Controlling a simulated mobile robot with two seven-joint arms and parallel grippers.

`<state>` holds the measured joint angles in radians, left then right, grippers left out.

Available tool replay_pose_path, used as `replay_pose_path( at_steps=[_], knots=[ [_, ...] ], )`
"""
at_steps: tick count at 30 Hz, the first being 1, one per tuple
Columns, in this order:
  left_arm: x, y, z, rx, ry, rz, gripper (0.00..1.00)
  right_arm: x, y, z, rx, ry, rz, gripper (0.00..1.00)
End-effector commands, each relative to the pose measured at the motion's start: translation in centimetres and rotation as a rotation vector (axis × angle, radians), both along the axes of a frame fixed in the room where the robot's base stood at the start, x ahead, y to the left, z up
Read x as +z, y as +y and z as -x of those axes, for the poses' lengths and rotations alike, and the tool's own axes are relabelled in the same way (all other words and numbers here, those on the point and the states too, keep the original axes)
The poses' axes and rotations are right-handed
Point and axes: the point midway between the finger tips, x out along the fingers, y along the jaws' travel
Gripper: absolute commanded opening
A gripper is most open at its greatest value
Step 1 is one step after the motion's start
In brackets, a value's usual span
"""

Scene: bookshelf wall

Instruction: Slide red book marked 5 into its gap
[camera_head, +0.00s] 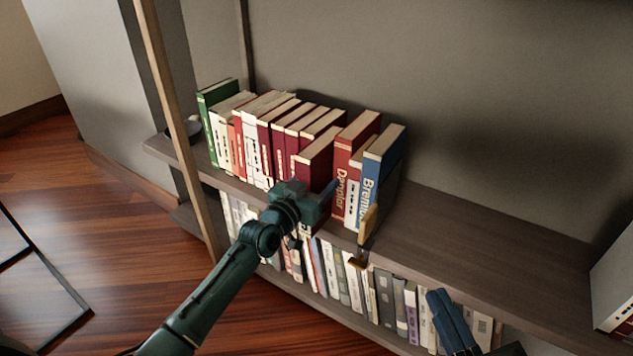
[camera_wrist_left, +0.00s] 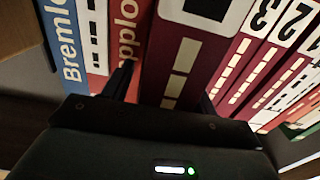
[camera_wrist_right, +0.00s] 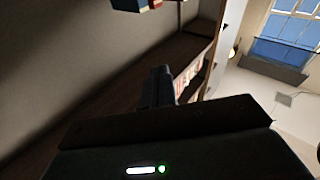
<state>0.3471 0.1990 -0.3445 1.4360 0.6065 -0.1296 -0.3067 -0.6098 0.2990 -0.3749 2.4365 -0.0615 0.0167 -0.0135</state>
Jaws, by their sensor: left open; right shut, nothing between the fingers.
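A dark red book (camera_head: 316,155) stands upright and juts out from the row, between the other dark red books and the lighter red "Doppler" book (camera_head: 352,160). In the left wrist view it is the wide dark red spine (camera_wrist_left: 185,60), its white label cut off by the top edge, so I cannot read its number. My left gripper (camera_head: 312,205) is open at this spine, its fingers on either side; contact is unclear. Behind the book, the gap is hidden.
Numbered dark red books (camera_wrist_left: 240,70) stand beside it. A blue book (camera_head: 382,155) ends the row, with a small tan piece (camera_head: 368,225) by the shelf edge. A wooden post (camera_head: 180,130) stands at left; books fill the lower shelf.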

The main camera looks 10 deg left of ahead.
Motion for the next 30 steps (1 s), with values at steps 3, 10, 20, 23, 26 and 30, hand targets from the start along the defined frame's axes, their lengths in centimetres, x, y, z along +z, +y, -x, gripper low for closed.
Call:
replay_pose_path(
  at_steps=[3,10,20,23,26,30],
  knots=[
    [-0.6,0.0,0.1,-0.001,0.013,-0.004,0.58,-0.1,0.0,0.0,0.000,0.003,-0.001,0.00],
    [-0.3,0.1,0.3,0.000,0.008,-0.003,0.58,1.0,0.3,0.0,0.021,0.013,-0.029,0.00],
    [0.1,2.7,7.6,-0.001,0.007,-0.004,0.58,2.4,-0.1,0.2,-0.008,0.000,0.042,0.00],
    [0.0,3.5,9.5,0.000,0.005,-0.003,0.58,2.2,-0.2,0.1,-0.020,-0.001,0.058,0.00],
    [0.0,4.0,10.9,0.000,0.004,-0.001,0.58,1.7,-0.4,0.2,-0.030,0.010,0.076,0.00],
    [-0.1,4.4,12.1,-0.001,0.003,-0.001,0.58,1.5,-0.7,0.2,-0.038,0.008,0.089,0.00]
  ],
)
